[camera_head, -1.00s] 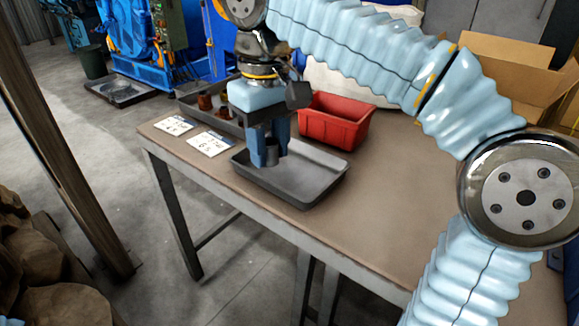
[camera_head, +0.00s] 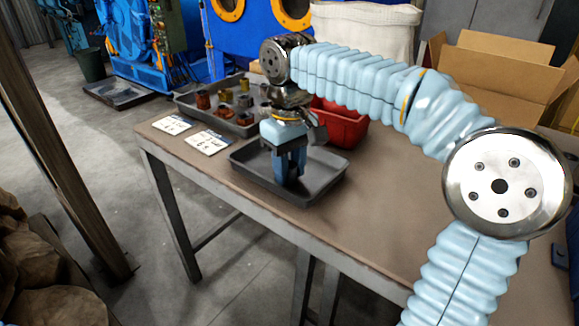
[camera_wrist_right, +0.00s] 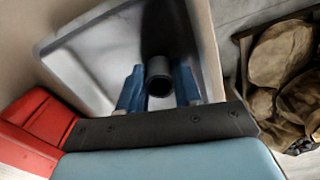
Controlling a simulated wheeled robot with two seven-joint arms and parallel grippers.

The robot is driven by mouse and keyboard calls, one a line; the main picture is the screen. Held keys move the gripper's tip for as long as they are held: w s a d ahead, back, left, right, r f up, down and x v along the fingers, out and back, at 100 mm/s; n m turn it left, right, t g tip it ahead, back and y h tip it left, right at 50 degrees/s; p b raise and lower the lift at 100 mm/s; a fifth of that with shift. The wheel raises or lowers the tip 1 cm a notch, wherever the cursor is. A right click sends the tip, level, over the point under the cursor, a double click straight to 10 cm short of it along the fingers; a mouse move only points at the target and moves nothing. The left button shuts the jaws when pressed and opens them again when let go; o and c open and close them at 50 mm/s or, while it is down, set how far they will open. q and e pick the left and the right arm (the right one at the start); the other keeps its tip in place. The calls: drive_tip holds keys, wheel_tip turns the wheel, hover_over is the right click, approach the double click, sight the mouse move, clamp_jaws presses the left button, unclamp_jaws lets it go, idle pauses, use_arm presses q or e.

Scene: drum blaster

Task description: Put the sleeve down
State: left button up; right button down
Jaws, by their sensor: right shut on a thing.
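The sleeve (camera_wrist_right: 159,76), a short dark grey tube, sits between the two blue fingers of my right gripper in the wrist view. My right gripper (camera_head: 289,180) is shut on it and points down into the shallow dark grey tray (camera_head: 245,155) on the table. The sleeve is hidden behind the fingers in the head view. I cannot tell whether it touches the tray floor. The tray also fills much of the wrist view (camera_wrist_right: 85,60) and looks empty apart from the sleeve. My left gripper is not in view.
A red bin (camera_head: 345,128) stands just behind the tray. A second dark tray (camera_head: 187,103) behind holds several brown and yellow parts. Two white number cards (camera_head: 206,142) lie left of the tray. The brown tabletop (camera_head: 370,215) right of the tray is clear.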

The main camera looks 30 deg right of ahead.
drive_tip(key=shift+f, duration=0.3)
drive_tip(key=c, duration=1.1)
unclamp_jaws()
drive_tip(key=shift+o, duration=0.2)
drive_tip(key=shift+r, duration=0.1)
wheel_tip(320, 180, up, 12)
drive_tip(key=p, duration=0.3)
drive_tip(key=shift+r, duration=0.25)
